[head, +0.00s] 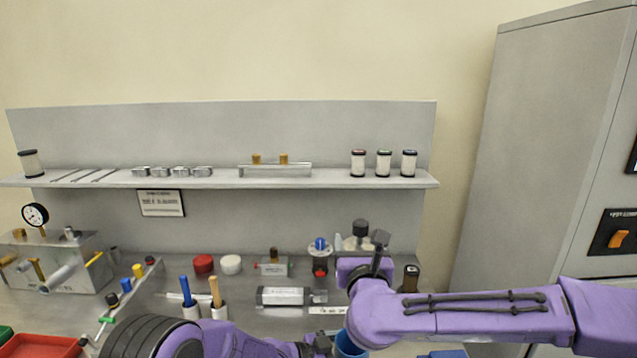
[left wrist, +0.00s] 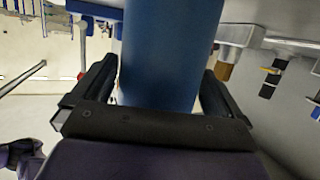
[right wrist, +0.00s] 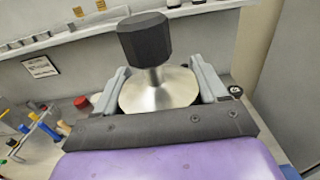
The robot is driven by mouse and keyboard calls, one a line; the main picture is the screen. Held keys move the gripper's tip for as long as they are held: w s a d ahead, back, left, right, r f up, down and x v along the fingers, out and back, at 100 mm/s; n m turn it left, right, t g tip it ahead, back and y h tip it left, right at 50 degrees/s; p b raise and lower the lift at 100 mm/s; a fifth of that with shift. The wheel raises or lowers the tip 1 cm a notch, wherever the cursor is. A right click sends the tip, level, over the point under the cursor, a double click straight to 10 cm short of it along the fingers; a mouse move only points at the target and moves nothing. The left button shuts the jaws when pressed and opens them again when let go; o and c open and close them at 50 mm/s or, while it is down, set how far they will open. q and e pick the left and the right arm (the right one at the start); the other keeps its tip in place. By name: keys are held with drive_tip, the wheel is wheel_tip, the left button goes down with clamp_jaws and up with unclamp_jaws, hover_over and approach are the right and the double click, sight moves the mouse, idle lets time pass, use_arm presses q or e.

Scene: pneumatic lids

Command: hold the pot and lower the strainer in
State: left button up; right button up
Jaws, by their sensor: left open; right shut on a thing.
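The strainer has a black faceted knob and a round silver disc; it shows in the right wrist view (right wrist: 158,88). My right gripper (right wrist: 160,82) is shut on it, with a grey finger on each side of the disc. In the head view its black knob (head: 361,228) shows just past my right wrist. The part below the disc is hidden. The pot is a blue cylinder; its upper part shows at the bottom of the head view (head: 350,346), partly covered by my right arm. In the left wrist view the pot (left wrist: 168,55) stands between the fingers of my open left gripper (left wrist: 160,88).
A white cylinder block (head: 283,296) lies on the bench, with red and white round caps (head: 203,263) behind it. Two cups with blue and tan handles (head: 218,311) stand left of it. A shelf (head: 220,181) with small parts runs along the back.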

drive_tip(key=shift+f, duration=0.1)
use_arm(q)
drive_tip(key=c, duration=0.7)
drive_tip(key=shift+s+f, duration=0.15)
drive_tip(key=shift+f, duration=0.15)
use_arm(e)
drive_tip(key=shift+f, duration=0.15)
idle(0.5)
drive_tip(key=shift+f, duration=0.1)
wheel_tip(320, 180, down, 11)
drive_tip(key=shift+r, duration=0.2)
drive_tip(key=shift+s, duration=0.1)
